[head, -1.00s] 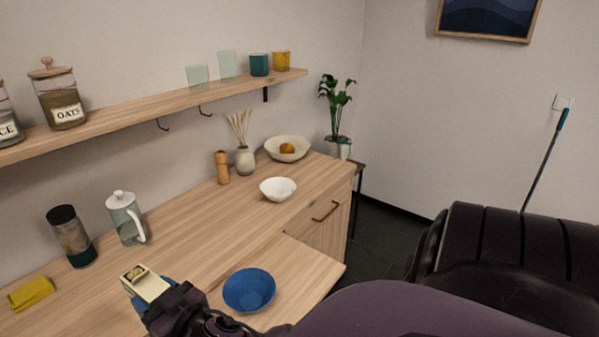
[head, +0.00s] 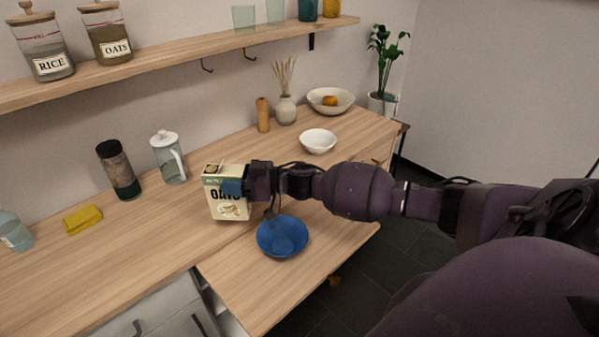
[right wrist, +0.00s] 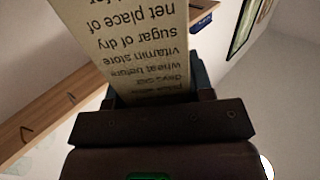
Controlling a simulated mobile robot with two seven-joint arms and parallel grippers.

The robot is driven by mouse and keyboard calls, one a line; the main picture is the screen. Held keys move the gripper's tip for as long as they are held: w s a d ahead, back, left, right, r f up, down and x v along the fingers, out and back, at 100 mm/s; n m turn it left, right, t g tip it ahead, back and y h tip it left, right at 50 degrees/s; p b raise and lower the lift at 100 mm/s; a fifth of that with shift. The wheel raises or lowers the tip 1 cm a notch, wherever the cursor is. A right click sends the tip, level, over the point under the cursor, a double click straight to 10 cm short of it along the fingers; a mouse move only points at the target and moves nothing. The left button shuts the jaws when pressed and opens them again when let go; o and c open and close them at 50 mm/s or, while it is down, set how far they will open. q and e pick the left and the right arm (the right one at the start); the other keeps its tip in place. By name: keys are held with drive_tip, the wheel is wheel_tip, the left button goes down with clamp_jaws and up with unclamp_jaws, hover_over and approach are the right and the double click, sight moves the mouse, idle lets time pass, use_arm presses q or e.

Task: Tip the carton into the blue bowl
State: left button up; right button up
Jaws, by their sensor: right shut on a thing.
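The cream oats carton (head: 228,206) stands about upright in the head view, left of and a little behind the blue bowl (head: 282,238). My right gripper (head: 232,188) is shut on the carton from its right side. In the right wrist view the carton's printed side (right wrist: 135,45) fills the space between the fingers. I cannot tell whether the carton's base touches the counter. The blue bowl rests on the lower pull-out board, and the inside that shows looks empty. My left gripper is not in view.
A white bowl (head: 318,141) is behind. The shelf (head: 185,57) overhangs the back. The counter's front left is clear.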

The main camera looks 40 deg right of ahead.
drive_tip(key=s+d+r+n+g+y, duration=0.1)
drive_tip(key=s+d+n+g+y, duration=0.3)
drive_tip(key=s+d+n+g, duration=0.5)
drive_tip(key=d+g, duration=0.3)
drive_tip(key=g, duration=0.1)
drive_tip(key=shift+s+d+r, duration=0.25)
drive_tip(key=shift+d+r, duration=0.05)
drive_tip(key=shift+r, duration=0.05)
wheel_tip(320, 180, down, 3)
drive_tip(key=shift+d+f+h+b, duration=0.1)
drive_tip(key=shift+h+b, duration=0.3)
drive_tip(key=shift+b, duration=0.45)
